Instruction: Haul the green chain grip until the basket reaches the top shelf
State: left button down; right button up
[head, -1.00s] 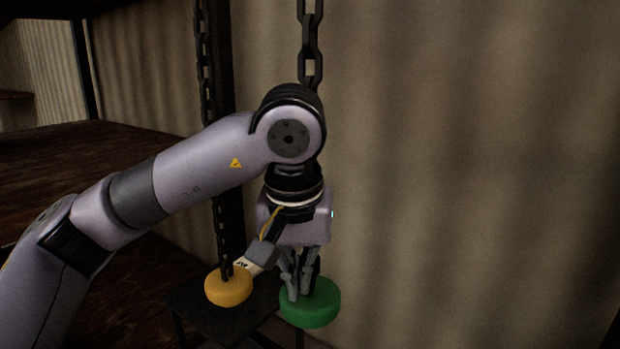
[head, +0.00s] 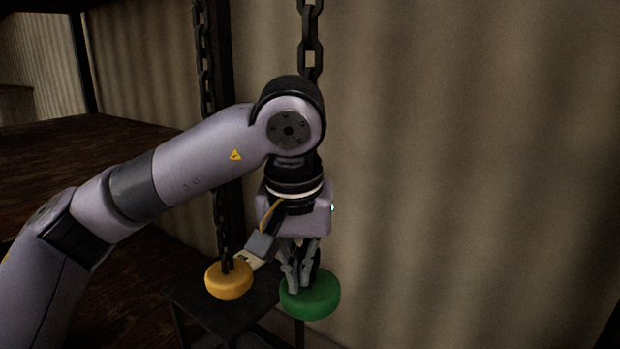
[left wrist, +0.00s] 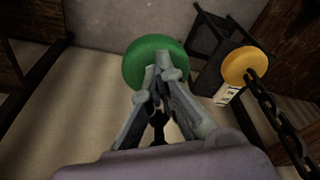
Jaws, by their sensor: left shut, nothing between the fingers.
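The green chain grip (head: 318,298) is a thick green disc below the dark chain (head: 310,45) on the right. In the left wrist view the green grip (left wrist: 143,62) lies just past my fingertips. My left gripper (head: 297,285) points down over the green grip, shut with nothing between its fingers. Its fingertips (left wrist: 164,68) overlap the disc in both views; I cannot tell whether they touch it. My gripper and wrist hide the lower part of the chain. The basket and the top shelf cannot be made out. My right gripper is not in view.
A yellow disc grip (head: 229,280) hangs on a second chain (head: 207,70), close left of my gripper. A dark stand (head: 236,318) is below it. A dark wooden platform (head: 80,150) lies at the left. A corrugated wall (head: 470,150) fills the right.

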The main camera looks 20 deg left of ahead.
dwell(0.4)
pick_arm(q)
jog(key=shift+s+b+x, duration=0.15)
jog(key=shift+b+x, duration=0.45)
jog(key=shift+x, duration=0.1)
jog(key=shift+s+b+x, duration=0.15)
jog(key=shift+b+x, duration=0.4)
jog(key=shift+x, duration=0.1)
jog(key=shift+w+p+v, duration=0.25)
jog(key=shift+p+v, duration=0.95)
jog(key=shift+v, duration=0.1)
jog(key=shift+w+r, duration=0.1)
jog(key=p+v, duration=0.2)
jog(key=w+p+v, duration=0.1)
jog(key=p+v, duration=0.1)
jog(key=v, duration=0.1)
jog(key=shift+a+r, duration=0.1)
jog(key=shift+a, duration=0.1)
jog(key=shift+r+p, duration=0.1)
jog(key=shift+p, duration=0.2)
